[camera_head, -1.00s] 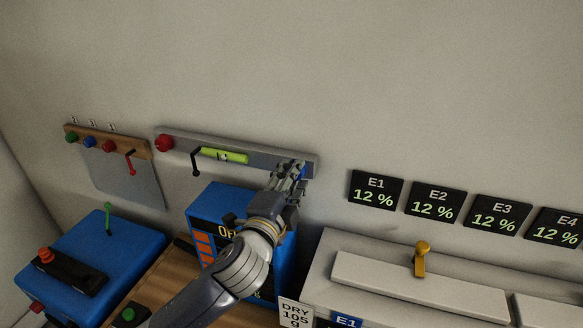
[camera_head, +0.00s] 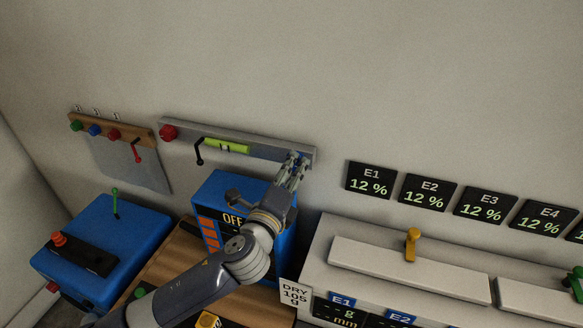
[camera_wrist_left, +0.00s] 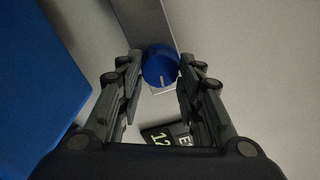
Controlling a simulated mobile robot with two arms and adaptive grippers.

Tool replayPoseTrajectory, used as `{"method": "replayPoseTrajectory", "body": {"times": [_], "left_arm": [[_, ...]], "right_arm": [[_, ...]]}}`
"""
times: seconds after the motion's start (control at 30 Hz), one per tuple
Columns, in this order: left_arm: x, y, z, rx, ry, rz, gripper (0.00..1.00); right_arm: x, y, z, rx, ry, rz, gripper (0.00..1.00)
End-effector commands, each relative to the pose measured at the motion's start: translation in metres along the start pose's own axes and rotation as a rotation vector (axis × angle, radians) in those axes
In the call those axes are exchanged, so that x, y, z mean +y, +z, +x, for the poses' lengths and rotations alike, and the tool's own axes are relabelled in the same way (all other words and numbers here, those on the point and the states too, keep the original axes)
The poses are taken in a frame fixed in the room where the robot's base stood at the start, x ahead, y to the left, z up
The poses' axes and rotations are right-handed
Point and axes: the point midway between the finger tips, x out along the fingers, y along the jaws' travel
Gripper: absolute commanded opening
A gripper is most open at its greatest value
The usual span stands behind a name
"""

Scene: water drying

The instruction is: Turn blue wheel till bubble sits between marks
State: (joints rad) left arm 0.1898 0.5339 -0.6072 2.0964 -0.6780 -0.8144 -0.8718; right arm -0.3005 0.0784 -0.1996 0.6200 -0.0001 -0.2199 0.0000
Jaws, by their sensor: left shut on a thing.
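A grey bar on the wall (camera_head: 275,150) carries a yellow-green vial (camera_head: 228,146) with dark marks near its middle. The bubble is too small to place exactly against the marks. The blue wheel (camera_wrist_left: 160,66) sits at the bar's right end and shows between my fingers in the left wrist view. My left gripper (camera_head: 296,163) reaches up to that end and is shut on the wheel, one finger on each side; it also shows in the left wrist view (camera_wrist_left: 158,72). In the head view the gripper mostly hides the wheel. My right gripper is not in view.
A red knob (camera_head: 168,132) is at the bar's left end, with a black lever (camera_head: 200,152) below. A blue box reading OFF (camera_head: 228,190) stands under the bar. Black E1 to E4 panels (camera_head: 371,180) hang to the right, above a pale bench (camera_head: 345,251).

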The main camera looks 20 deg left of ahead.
Motion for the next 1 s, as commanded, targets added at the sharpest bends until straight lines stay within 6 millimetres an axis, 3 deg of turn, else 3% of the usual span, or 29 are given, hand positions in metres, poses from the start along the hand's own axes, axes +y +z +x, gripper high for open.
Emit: {"method": "replayPoseTrajectory", "body": {"times": [0.43, 0.47, 0.53, 1.0], "left_arm": [[-0.0018, 0.0019, 0.0007, -0.004, -0.004, 0.010, 0.10], [-0.0018, 0.0020, 0.0007, -0.004, -0.004, 0.010, 0.40], [-0.0018, 0.0019, 0.0007, -0.004, -0.004, 0.010, 0.54], [0.0006, 0.0000, -0.0087, 0.000, 0.000, 0.008, 0.54]], "right_arm": [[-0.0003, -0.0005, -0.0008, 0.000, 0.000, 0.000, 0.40], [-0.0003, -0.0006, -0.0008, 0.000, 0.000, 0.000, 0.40], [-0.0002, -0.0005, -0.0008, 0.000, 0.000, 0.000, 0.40], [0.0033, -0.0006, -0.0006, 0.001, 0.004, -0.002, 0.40]]}}
